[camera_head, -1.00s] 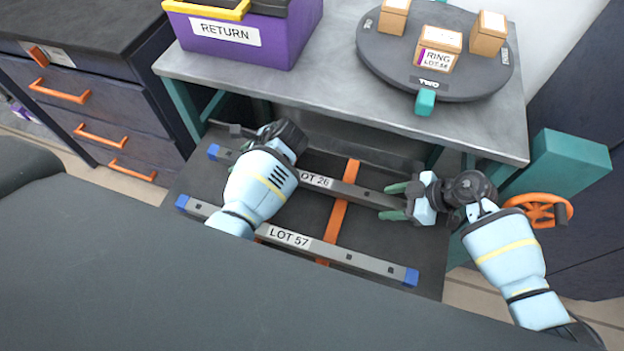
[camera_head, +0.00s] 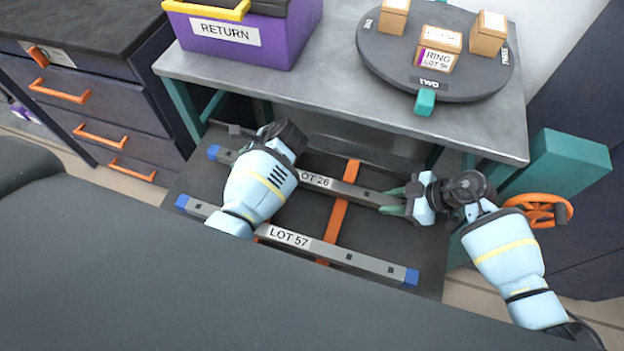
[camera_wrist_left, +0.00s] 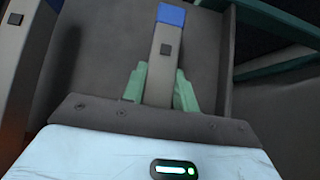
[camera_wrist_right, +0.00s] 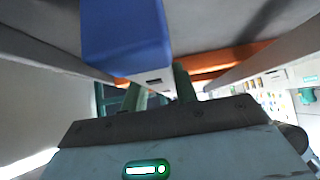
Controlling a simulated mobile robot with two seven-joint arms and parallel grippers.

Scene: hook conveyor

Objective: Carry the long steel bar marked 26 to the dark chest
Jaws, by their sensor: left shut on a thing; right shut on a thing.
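The long steel bar marked LOT 26 (camera_head: 316,180) lies level on the low dark shelf, with a blue cap at its left end. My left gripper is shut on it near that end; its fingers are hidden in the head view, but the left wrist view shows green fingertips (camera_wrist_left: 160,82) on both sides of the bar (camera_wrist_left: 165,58). My right gripper (camera_head: 390,201) is shut on the bar near its right end. The right wrist view shows a blue end cap (camera_wrist_right: 125,38) close up. A dark chest of drawers with orange handles (camera_head: 100,85) stands at the left.
A second bar, LOT 57 (camera_head: 340,256), lies parallel in front. An orange strip (camera_head: 335,232) crosses under the bars. The grey tabletop (camera_head: 330,85) overhangs behind, bearing a purple RETURN box (camera_head: 265,50) and a round turntable (camera_head: 385,60). A teal post and orange handwheel (camera_head: 540,211) stand right.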

